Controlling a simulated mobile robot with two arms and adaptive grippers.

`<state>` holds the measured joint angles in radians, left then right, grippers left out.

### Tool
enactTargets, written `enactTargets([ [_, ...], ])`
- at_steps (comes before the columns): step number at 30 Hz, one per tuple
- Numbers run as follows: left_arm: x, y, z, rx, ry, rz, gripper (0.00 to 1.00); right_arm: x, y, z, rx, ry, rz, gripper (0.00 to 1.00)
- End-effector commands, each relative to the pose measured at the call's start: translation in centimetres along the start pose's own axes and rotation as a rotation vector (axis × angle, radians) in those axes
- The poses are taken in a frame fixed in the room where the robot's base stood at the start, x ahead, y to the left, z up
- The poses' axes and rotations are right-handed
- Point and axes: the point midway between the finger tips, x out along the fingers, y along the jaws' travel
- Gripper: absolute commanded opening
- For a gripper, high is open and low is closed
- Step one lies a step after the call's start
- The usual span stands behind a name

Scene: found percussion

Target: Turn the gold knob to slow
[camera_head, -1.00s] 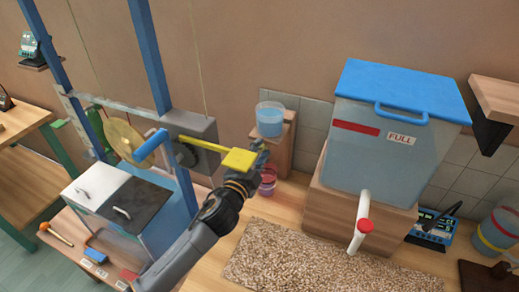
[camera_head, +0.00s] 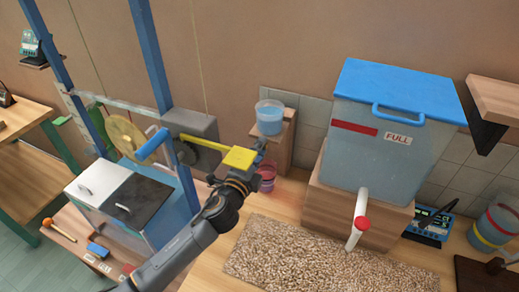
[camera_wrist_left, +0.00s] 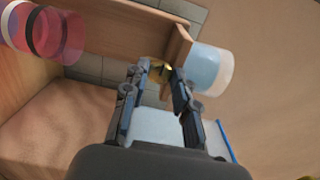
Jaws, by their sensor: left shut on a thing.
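The gold knob (camera_wrist_left: 158,71) shows as a small gold patch between my fingertips in the left wrist view, beside the wooden stand (camera_wrist_left: 178,48) that bears a cup of blue liquid (camera_wrist_left: 210,68). My left gripper (camera_wrist_left: 160,72) is shut on it, and the fingers hide most of it. Its setting cannot be read. In the head view my left gripper (camera_head: 262,152) is in front of the stand (camera_head: 283,146), below the cup (camera_head: 270,118), and the knob is hidden. My right gripper is not in view.
A large blue-lidded tank (camera_head: 385,145) with a white spout (camera_head: 358,218) is at right. A pebbled mat (camera_head: 300,252) lies in front.

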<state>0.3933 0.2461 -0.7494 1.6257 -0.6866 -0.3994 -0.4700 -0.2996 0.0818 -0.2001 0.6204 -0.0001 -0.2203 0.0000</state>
Motion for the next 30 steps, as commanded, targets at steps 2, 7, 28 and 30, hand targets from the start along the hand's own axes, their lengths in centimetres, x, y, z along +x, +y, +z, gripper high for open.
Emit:
enactTargets([
  [2,0.0,0.1,0.0,0.002,0.0,0.002,0.0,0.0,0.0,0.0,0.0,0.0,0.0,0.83],
  [7,0.0,0.1,0.0,0.001,0.0,0.002,0.0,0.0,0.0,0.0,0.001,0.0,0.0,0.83],
  [28,-1.9,0.2,0.0,-0.001,0.0,0.002,0.5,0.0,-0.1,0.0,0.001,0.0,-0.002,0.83],
  [30,-3.2,0.2,0.0,-0.001,0.001,0.003,0.5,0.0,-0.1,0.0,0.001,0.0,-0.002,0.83],
])
